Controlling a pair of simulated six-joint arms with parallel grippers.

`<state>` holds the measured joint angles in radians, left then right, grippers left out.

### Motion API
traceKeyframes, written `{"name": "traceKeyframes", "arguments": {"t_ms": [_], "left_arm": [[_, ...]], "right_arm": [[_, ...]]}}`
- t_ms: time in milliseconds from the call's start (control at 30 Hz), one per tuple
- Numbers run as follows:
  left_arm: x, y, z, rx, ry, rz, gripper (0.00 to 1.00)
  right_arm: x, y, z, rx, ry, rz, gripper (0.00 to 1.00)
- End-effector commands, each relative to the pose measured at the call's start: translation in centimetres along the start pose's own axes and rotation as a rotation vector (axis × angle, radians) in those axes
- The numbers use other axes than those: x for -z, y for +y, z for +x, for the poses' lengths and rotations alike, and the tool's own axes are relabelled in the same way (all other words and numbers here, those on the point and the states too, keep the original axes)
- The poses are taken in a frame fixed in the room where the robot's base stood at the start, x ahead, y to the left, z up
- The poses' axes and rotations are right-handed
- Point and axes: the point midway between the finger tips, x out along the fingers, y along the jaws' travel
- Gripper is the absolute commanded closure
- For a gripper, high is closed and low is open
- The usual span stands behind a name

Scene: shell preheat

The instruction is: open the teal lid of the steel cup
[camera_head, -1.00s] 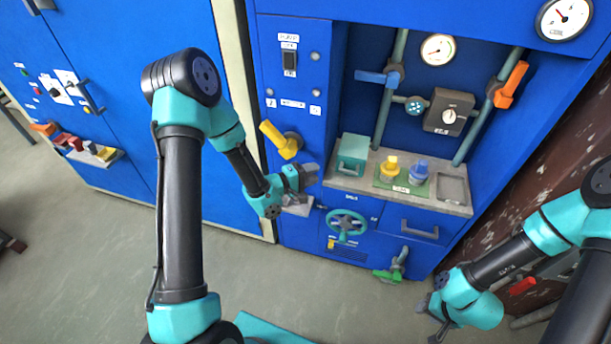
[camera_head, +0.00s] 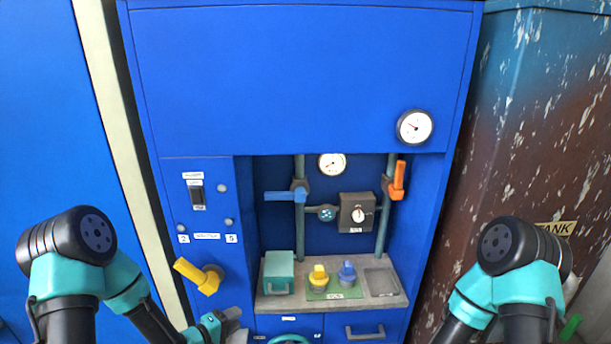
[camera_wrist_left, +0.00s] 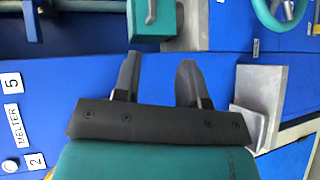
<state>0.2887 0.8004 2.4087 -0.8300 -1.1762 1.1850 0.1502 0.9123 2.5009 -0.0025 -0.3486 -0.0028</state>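A teal box-shaped lid (camera_head: 279,274) with a handle on its front sits at the left end of the grey counter. In the left wrist view the teal lid (camera_wrist_left: 142,18) is ahead of the fingers, at the top, apart from them. I cannot make out a steel cup; it may be hidden under the lid. My left gripper (camera_head: 234,318) is low in the head view, left of and below the lid. In the left wrist view its two fingers (camera_wrist_left: 158,76) stand apart with nothing between them. My right gripper is out of frame.
A yellow handle (camera_head: 200,277) juts out just above my left gripper. Yellow (camera_head: 318,275) and blue (camera_head: 348,272) knobbed pieces stand on a green mat right of the lid. A grey ledge (camera_wrist_left: 262,92) is close beside the left fingers. A teal handwheel (camera_head: 290,339) is below.

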Motion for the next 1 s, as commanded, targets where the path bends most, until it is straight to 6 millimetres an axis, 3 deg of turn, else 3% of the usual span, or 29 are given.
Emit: {"name": "traceKeyframes", "arguments": {"t_ms": [267, 500, 733, 1000], "left_arm": [[-3.6, -8.7, -2.2, 0.433, -0.058, 0.267, 0.62], [-8.9, -14.6, -7.0, 0.765, -0.303, 0.438, 0.62], [-13.1, -16.7, -11.0, 0.910, -0.537, 0.500, 0.62], [-13.8, -16.9, -11.6, 0.924, -0.576, 0.507, 0.62]], "right_arm": [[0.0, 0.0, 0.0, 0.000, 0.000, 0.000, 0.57], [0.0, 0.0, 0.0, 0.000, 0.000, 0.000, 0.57], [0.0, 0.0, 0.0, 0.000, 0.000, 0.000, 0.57], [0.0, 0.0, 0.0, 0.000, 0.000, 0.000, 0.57]]}}
